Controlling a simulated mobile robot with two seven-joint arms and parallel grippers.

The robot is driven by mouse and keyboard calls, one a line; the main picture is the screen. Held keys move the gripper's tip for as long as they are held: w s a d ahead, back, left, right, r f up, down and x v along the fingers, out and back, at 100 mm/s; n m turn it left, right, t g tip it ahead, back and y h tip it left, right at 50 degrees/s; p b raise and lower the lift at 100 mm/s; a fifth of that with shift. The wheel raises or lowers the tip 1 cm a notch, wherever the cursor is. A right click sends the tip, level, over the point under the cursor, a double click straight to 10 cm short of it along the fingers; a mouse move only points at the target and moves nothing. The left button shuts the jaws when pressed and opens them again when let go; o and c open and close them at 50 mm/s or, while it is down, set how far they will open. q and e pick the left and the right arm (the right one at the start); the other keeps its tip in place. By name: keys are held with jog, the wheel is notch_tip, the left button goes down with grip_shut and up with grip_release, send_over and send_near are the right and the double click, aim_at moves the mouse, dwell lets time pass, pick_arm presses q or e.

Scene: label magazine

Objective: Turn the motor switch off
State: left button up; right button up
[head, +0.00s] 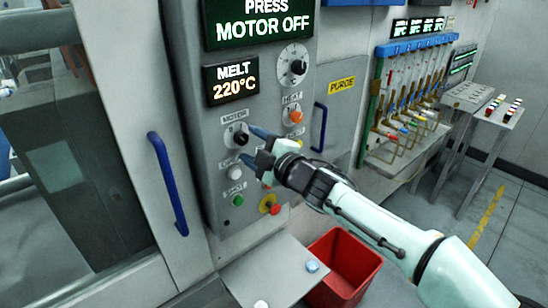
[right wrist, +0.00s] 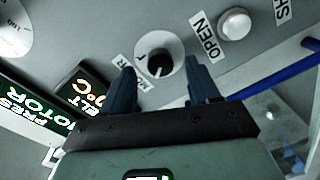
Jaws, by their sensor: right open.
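The motor switch (head: 237,135) is a black rotary knob on a pale round dial, under a MOTOR label on the grey control panel. It also shows in the right wrist view (right wrist: 159,64), between and just beyond my fingers, with a light pointer mark on it. My right gripper (head: 250,146) is open, its dark blue fingers reaching toward the knob from the right. In the right wrist view the gripper (right wrist: 160,78) has one finger on each side of the dial, and nothing is between the fingertips. Contact with the knob cannot be told. My left gripper is not in view.
Close by are the white OPEN button (right wrist: 234,24), a green button (head: 238,200), a red-and-yellow button (head: 269,205) and the orange HEAT knob (head: 295,117). A display (head: 260,22) reads PRESS MOTOR OFF. A blue handle (head: 168,185) is left; a red bin (head: 345,268) stands below.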

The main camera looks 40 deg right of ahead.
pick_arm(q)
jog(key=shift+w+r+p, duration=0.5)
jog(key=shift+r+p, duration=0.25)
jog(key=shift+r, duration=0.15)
pick_arm(e)
jog(key=s+d, duration=0.1)
jog(key=s, duration=1)
jog(key=shift+s+r, duration=0.15)
jog(key=shift+s, duration=0.1)
